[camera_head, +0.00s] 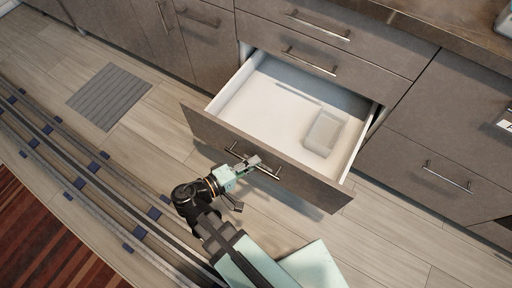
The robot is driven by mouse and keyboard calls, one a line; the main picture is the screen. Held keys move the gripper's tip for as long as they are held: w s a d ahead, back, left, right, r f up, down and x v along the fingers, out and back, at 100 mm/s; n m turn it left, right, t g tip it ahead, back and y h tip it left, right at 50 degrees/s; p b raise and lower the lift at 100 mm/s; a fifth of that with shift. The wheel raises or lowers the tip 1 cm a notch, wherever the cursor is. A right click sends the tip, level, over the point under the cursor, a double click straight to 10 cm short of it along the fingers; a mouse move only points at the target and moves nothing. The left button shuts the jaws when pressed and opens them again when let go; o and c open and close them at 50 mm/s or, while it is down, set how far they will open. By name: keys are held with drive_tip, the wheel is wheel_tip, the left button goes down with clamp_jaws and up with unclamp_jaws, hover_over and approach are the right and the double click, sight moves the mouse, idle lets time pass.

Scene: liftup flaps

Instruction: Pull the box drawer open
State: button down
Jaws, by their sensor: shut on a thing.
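The drawer (210,125) is pulled well out of the grey-brown cabinet, and its white inside shows. A pale translucent box (323,133) lies in it toward the right. The drawer's bar handle (268,172) is on the front panel. The exact contact of the fingertips is small and partly hidden by the gripper itself.
Shut drawers sit above (310,62) and to the right (445,177). A countertop (440,22) runs along the top right. Floor rails (90,165), a grey mat (109,96) and a red striped rug (45,245) lie at left.

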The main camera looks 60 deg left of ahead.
drive_tip(key=c, duration=1.2)
unclamp_jaws()
drive_tip(key=v, duration=0.7)
drive_tip(key=shift+s, duration=0.25)
drive_tip(key=shift+r, duration=0.15)
